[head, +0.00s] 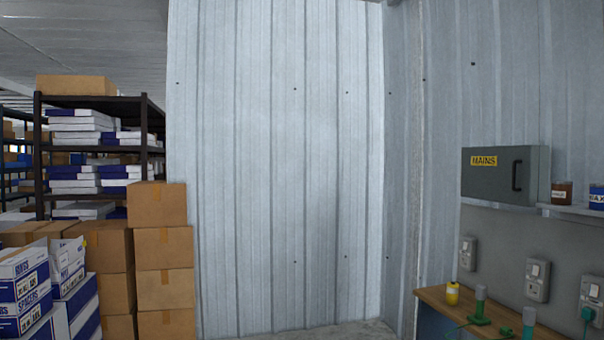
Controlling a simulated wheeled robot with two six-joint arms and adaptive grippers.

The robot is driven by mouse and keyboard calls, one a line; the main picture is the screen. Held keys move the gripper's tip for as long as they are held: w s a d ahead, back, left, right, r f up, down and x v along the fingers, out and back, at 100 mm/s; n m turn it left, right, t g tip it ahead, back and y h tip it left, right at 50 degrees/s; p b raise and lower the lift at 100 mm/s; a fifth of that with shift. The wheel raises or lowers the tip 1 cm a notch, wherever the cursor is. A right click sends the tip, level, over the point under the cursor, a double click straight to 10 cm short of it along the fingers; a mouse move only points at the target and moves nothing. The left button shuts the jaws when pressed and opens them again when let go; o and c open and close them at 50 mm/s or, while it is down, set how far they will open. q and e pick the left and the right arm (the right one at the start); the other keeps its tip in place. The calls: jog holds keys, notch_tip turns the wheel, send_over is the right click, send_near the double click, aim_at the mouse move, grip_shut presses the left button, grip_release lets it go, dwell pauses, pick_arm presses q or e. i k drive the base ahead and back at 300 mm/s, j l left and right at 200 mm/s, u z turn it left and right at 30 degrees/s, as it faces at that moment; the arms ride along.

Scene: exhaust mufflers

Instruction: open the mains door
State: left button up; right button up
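The mains box (505,174) is a grey metal box on the wall at the right of the head view. Its door (493,185) faces me and looks shut. A yellow label (484,161) reading MAINS is at the door's upper left. A dark vertical handle (516,176) is on the door's right side. Neither of my grippers shows in the head view.
A shelf (585,212) with a brown jar (561,192) and a blue-labelled tin (597,197) is right of the box. Stacked cartons (164,247) stand left.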

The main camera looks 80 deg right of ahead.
aim_at(508, 175)
jog(key=z, duration=3.85)
